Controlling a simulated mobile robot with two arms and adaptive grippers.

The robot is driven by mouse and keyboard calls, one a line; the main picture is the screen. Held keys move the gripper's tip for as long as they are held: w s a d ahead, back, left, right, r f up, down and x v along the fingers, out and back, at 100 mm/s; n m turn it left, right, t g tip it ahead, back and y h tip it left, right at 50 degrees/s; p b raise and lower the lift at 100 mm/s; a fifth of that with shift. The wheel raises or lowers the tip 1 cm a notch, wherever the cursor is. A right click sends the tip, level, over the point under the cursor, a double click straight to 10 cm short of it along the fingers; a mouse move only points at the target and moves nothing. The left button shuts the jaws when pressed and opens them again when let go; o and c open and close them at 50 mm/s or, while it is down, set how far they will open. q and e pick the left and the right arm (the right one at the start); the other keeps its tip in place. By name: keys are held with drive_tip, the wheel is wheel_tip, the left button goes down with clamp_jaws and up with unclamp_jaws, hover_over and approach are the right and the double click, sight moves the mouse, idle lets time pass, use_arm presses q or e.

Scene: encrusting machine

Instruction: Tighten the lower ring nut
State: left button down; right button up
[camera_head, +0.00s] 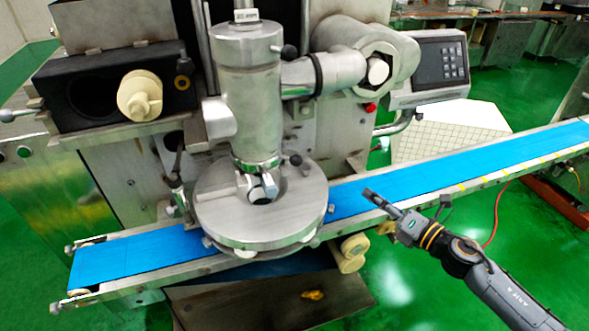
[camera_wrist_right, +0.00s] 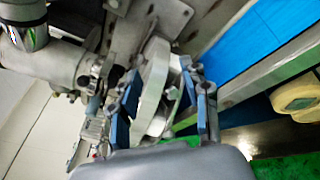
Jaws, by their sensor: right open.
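The steel encrusting machine has an upright cylinder (camera_head: 249,95) with a narrow ring, which looks like the lower ring nut (camera_head: 257,163), at its bottom end. Below it is a wide round disc housing (camera_head: 225,210), with a bolt-like outlet in its middle. My right gripper (camera_head: 384,202) is open and empty over the belt, to the right of the disc and apart from the ring. In the right wrist view its blue-padded fingers (camera_wrist_right: 163,100) are spread, with the disc's pale edge (camera_wrist_right: 152,75) beyond them. I cannot clearly make out the ring nut there. My left gripper is out of view.
A blue conveyor belt (camera_head: 455,172) runs under the disc from lower left to upper right. A keypad panel (camera_head: 440,60) and a side cylinder (camera_head: 340,70) stand at the upper right. Small knobs (camera_head: 290,51) stick out from the cylinder. A cream roller knob (camera_head: 353,252) sits below the belt.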

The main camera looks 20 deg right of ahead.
sight(301, 162)
drive_tip(key=s+a+r+n+g+y, duration=0.25)
drive_tip(key=a+r+n+y, duration=0.35)
drive_tip(key=a+r+n, duration=0.45)
drive_tip(key=p+x, duration=0.5)
drive_tip(key=x, duration=0.6)
drive_tip(key=shift+w+r+p, duration=0.1)
drive_tip(key=shift+w+p, duration=0.2)
drive_tip(key=shift+w, duration=0.1)
drive_tip(key=shift+w+a, duration=0.25)
drive_tip(key=shift+w, duration=0.1)
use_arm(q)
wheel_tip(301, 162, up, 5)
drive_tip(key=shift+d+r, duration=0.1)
use_arm(e)
clamp_jaws()
